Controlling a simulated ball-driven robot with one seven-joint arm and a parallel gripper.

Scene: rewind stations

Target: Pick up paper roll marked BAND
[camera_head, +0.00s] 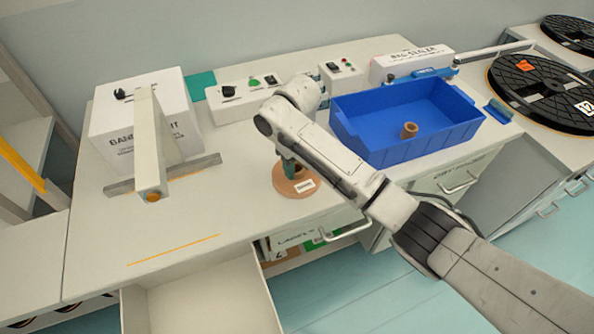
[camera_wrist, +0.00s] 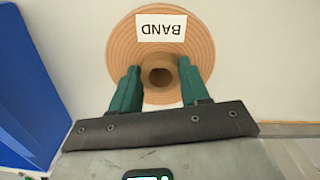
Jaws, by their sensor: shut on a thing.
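The paper roll marked BAND (camera_head: 294,183) is a flat brown disc with a white label, lying on the white counter in front of the blue bin. In the wrist view the roll (camera_wrist: 194,55) shows its label upside down and a brown core (camera_wrist: 160,75) standing out at its centre. My gripper (camera_wrist: 160,82) has its two green fingers on either side of this core, shut on it. In the head view my gripper (camera_head: 290,165) is over the roll and my arm hides part of it. I cannot tell whether the roll is clear of the counter.
A blue bin (camera_head: 440,137) with a small brown core (camera_head: 409,130) in it stands to the right. A white banding unit (camera_head: 110,140) with a projecting arm stands to the left. An open drawer (camera_head: 215,295) juts out below the counter's front edge. Counter between banding unit and roll is clear.

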